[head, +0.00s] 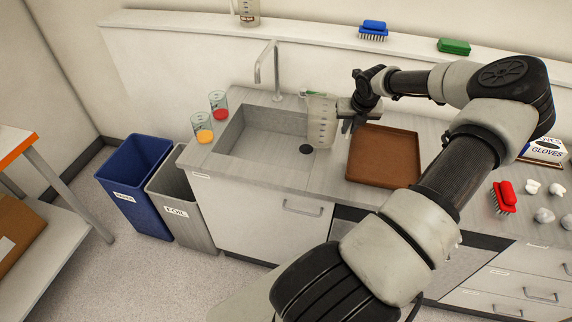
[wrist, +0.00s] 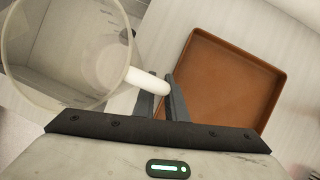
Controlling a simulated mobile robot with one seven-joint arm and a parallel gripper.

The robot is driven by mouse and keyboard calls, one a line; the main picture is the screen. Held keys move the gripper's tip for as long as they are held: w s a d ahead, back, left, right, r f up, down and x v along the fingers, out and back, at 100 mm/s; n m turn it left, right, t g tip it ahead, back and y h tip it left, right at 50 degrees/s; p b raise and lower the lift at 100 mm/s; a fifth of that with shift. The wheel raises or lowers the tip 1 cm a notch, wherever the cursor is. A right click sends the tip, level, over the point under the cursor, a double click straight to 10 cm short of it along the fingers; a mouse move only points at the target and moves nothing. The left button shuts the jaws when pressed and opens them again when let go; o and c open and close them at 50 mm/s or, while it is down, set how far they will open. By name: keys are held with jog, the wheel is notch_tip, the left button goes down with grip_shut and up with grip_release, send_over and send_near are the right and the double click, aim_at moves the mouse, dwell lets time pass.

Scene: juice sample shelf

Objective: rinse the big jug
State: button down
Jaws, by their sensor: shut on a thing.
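The big jug (head: 321,122) is a clear, graduated vessel, upright at the right end of the sink (head: 262,140). My gripper (head: 346,118) is to its right. In the wrist view my gripper (wrist: 165,98) is shut on the white handle of the jug (wrist: 72,50), and I look down through its open mouth. The jug looks empty. The grey sink basin shows a dark drain (head: 306,149) close to the jug. The tap (head: 272,70) stands behind the sink, its spout left of the jug. I cannot tell whether water runs.
A brown tray (head: 384,156) lies right of the sink. Beakers with red (head: 219,104) and orange (head: 202,128) liquid stand at the sink's left edge. Blue (head: 373,31), green (head: 453,46) and red (head: 502,197) brushes lie around. A blue bin (head: 134,188) and a grey bin stand left.

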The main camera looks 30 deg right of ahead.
jog(key=shift+n+y, duration=0.4)
jog(key=shift+n, duration=0.5)
jog(key=shift+s+d+r, duration=0.1)
jog(key=shift+s+d, duration=0.25)
jog(key=shift+d, duration=0.35)
jog(key=shift+s+d+r, duration=0.1)
jog(key=shift+s+d, duration=0.3)
jog(key=shift+d, duration=0.25)
jog(key=shift+s+d+r, duration=0.1)
jog(key=shift+s+d, duration=0.25)
jog(key=shift+d, duration=0.35)
